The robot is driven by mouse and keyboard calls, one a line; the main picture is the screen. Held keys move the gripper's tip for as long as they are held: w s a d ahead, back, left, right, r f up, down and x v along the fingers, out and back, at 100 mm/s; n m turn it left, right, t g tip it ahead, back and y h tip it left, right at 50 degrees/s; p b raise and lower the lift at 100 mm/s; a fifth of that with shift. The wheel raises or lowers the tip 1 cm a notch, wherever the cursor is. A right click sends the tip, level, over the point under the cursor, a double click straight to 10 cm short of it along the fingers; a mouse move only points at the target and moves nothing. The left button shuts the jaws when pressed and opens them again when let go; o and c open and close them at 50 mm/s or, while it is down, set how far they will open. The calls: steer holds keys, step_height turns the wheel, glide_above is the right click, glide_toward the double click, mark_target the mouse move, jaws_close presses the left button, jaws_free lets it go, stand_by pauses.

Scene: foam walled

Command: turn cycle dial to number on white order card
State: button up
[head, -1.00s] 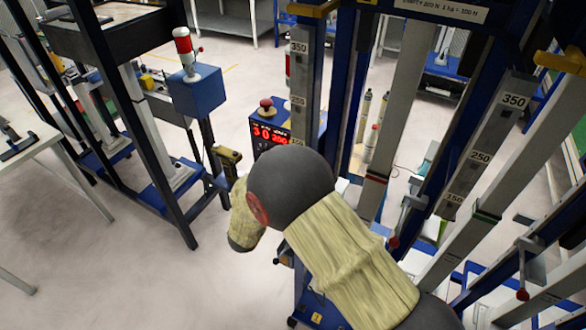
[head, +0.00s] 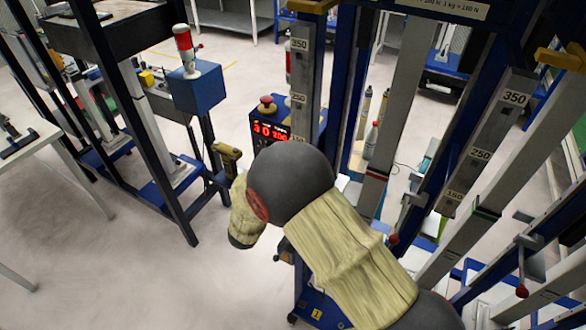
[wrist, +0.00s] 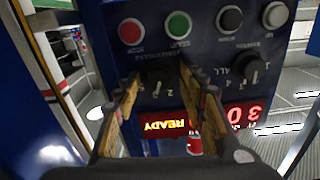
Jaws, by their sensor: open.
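In the wrist view a dark round dial (wrist: 158,73) with small numerals around it sits on a blue control panel (wrist: 206,55). Its exact setting is too small to read. My gripper (wrist: 159,80) is open, with its yellowish fingers to the left and right of this dial. Whether they touch it I cannot tell. A second dial (wrist: 248,68) with a pale pointer is to the right, by the letters "ALL". In the head view my arm covers the gripper and most of the panel. I cannot make out the white order card.
Red (wrist: 131,32), green (wrist: 179,25), black (wrist: 229,19) and white (wrist: 275,14) buttons line the panel above the dials. A lit red display (wrist: 166,125) is below. In the head view, frame posts (head: 398,100) crowd the right; open floor (head: 110,265) lies left.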

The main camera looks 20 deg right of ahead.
steer(key=shift+s+a, duration=0.1)
steer(key=v, duration=1.1)
steer(key=shift+s+a, duration=0.25)
